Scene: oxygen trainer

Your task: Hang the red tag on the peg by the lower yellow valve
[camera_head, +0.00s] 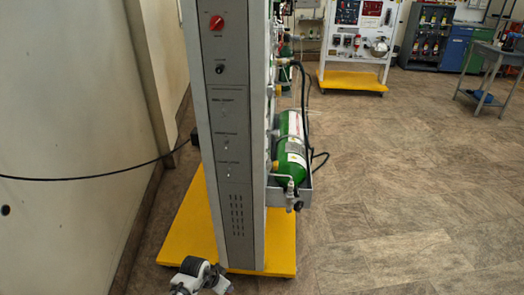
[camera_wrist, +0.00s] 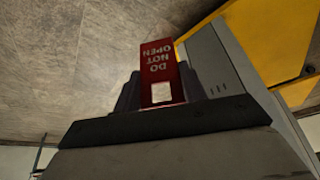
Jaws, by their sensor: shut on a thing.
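The red tag (camera_wrist: 159,62) shows in the wrist view with the white words "DO NOT OPEN" upside down and a square hole at its lower end. My gripper (camera_wrist: 160,88) is shut on it, a dark finger on each side. In the head view, the grey trainer panel (camera_head: 238,215) stands upright on a yellow base. Small yellow fittings (camera_head: 275,167) show at its right edge; I cannot tell whether one is the lower yellow valve. The peg cannot be made out. The tag does not show clearly in the head view.
The yellow base (camera_head: 180,235) sticks out around the panel's foot. A green cylinder (camera_head: 291,140) lies in a bracket on the panel's right side, with black hoses. A black cable (camera_head: 80,178) runs to the left wall. The floor (camera_head: 400,200) to the right is clear.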

